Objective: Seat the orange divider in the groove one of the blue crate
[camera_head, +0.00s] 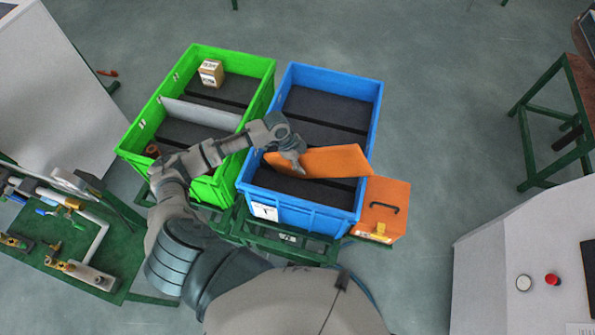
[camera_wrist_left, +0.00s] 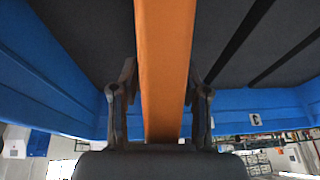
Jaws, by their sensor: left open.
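The orange divider (camera_head: 335,161) is a long panel inside the blue crate (camera_head: 312,218), set across it in the front half. It leans, and its right end is close to the right wall. The dark floor has black crosswise grooves; one shows just in front of the divider. I cannot tell whether its lower edge sits in a groove. My left gripper (camera_head: 297,163) is at the divider's left part. In the wrist view the open fingers stand on either side of the divider (camera_wrist_left: 165,60), with gaps between. My right gripper is not in view.
A green crate (camera_head: 222,57) stands to the left with a grey divider (camera_head: 200,113) and a small carton (camera_head: 211,73). An orange box (camera_head: 384,205) with a black handle is beside the blue crate's right front corner. The blue crate's back half is empty.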

